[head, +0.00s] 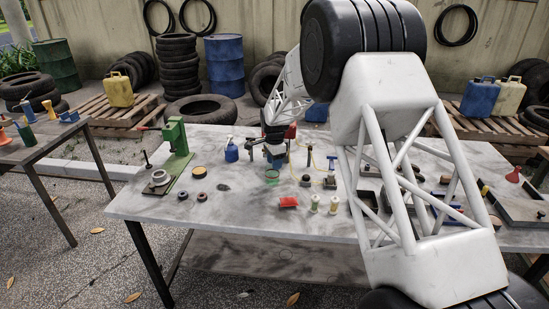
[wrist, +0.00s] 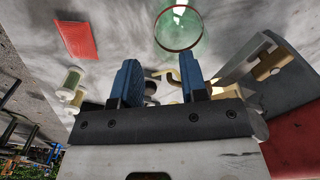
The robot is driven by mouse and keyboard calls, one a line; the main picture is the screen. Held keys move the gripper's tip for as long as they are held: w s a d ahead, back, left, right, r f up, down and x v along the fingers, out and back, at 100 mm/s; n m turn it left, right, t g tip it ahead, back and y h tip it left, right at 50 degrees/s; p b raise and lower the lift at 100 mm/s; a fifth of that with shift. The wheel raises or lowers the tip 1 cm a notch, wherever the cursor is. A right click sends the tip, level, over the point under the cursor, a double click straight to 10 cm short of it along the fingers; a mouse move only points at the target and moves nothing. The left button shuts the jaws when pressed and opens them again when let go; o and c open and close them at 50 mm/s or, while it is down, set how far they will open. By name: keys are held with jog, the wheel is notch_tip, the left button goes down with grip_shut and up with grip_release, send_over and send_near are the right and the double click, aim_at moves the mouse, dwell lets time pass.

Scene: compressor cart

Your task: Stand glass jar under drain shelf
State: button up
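A clear greenish glass jar (wrist: 178,28) with a dark red rim shows at the top of the wrist view, ahead of my fingertips. In the head view the jar (head: 272,177) stands on the table just below my gripper (head: 275,162). My gripper (wrist: 160,75) has its two blue fingers apart, with no object clearly held between them; the jar is outside them. A grey angled piece with tan parts (wrist: 262,62) is right of the fingers in the wrist view; I cannot tell whether it is the drain shelf. My arm hides part of the table.
A red block (head: 288,202) and two pale spools (head: 315,203) lie in front of the jar. A green press (head: 175,145) and a blue bottle (head: 231,151) stand to the left. The table's (head: 235,215) front left is mostly clear.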

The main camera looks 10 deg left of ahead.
send_over(274, 183)
jog(key=shift+w+f, duration=0.15)
jog(key=shift+f, duration=1.15)
jog(key=shift+w+f, duration=0.15)
jog(key=shift+f, duration=1.15)
jog(key=shift+c, duration=0.5)
grip_shut()
